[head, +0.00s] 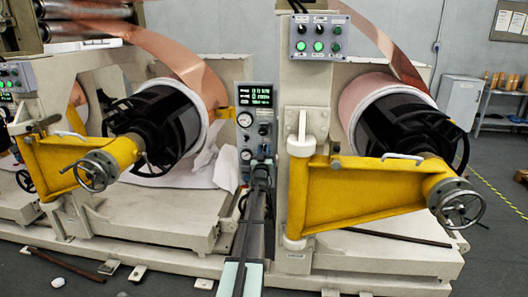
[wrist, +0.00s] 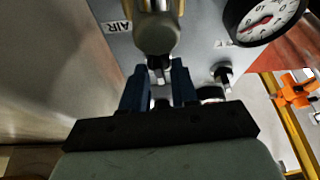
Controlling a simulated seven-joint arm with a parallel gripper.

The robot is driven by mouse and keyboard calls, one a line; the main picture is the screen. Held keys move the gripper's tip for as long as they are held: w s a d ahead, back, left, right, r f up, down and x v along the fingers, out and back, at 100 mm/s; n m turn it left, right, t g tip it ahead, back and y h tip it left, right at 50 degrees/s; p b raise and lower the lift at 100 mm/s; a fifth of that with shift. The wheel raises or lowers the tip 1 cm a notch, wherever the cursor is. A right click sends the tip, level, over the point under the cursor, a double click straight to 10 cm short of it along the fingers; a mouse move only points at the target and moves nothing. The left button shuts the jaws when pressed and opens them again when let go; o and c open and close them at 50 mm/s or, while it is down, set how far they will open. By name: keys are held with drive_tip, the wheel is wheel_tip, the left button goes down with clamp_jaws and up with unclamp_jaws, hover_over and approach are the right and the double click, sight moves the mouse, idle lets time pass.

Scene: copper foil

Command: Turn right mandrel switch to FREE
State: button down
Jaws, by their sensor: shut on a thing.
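The narrow grey control panel (head: 243,103) stands between the two machines. My gripper (head: 262,161) is at its lower right part in the head view and hides the switches there. In the wrist view my gripper's blue fingers (wrist: 160,82) are shut on a small dark switch lever (wrist: 160,70), apparently the right mandrel switch. A second small switch (wrist: 222,72) shows to the right, apart from the fingers. The wrist view looks turned around compared with the head view. I cannot read which position the held switch points to.
A pressure gauge (wrist: 262,14) sits near the fingers, and an AIR label (wrist: 117,30) is on the panel. Yellow support arms (head: 340,195) stand to the right, with another yellow arm (head: 75,155) to the left. Copper rolls (head: 365,92) are behind them.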

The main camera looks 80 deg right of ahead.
drive_tip(key=m+g, duration=0.1)
drive_tip(key=m, duration=0.2)
drive_tip(key=m+g, duration=0.2)
drive_tip(key=m, duration=0.1)
drive_tip(key=shift+w+m+g, duration=0.1)
drive_tip(key=shift+m+g, duration=0.2)
drive_tip(key=shift+m+g+y, duration=0.5)
drive_tip(key=shift+m+g, duration=0.4)
drive_tip(key=shift+m, duration=1.2)
drive_tip(key=c, duration=1.2)
unclamp_jaws()
drive_tip(key=shift+a, duration=0.2)
drive_tip(key=v, duration=1.3)
drive_tip(key=shift+w+a+f, duration=0.15)
